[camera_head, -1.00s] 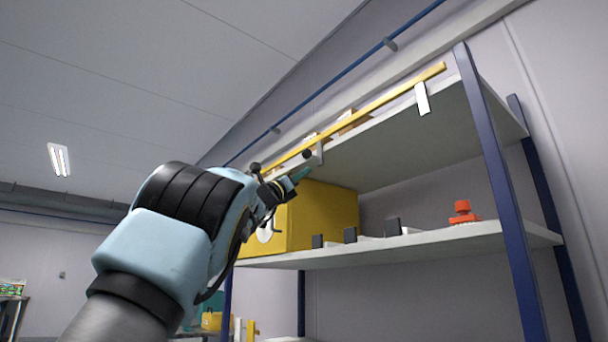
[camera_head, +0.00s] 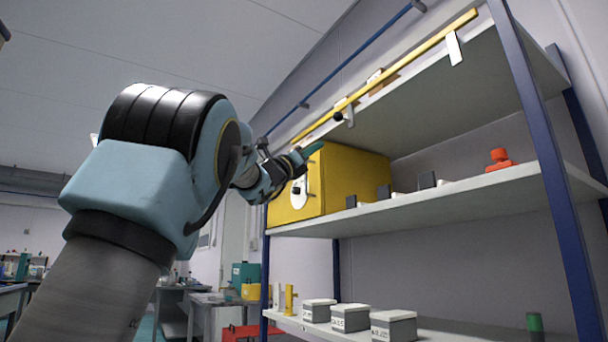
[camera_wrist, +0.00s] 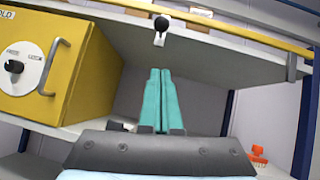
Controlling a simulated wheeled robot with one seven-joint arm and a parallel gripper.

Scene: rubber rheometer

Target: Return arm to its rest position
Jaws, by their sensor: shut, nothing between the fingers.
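My arm reaches up from the lower left in the head view. My gripper (camera_head: 313,149) is at its far end, in front of the yellow box (camera_head: 352,172) on the middle shelf. In the wrist view the two teal fingers of my gripper (camera_wrist: 161,75) lie side by side, shut and empty. They point toward the underside of the upper shelf (camera_wrist: 215,55), just below a small black knob on a white bracket (camera_wrist: 161,26). I cannot tell the exact gap between the fingertips and the knob.
The yellow box has a dial (camera_wrist: 14,66) and a handle (camera_wrist: 54,66). An orange object (camera_head: 499,159) and small dark blocks stand on the middle shelf (camera_head: 440,203). Grey lidded boxes (camera_head: 351,317) stand below. Blue posts (camera_head: 540,150) frame the rack. Open floor and benches lie at the left.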

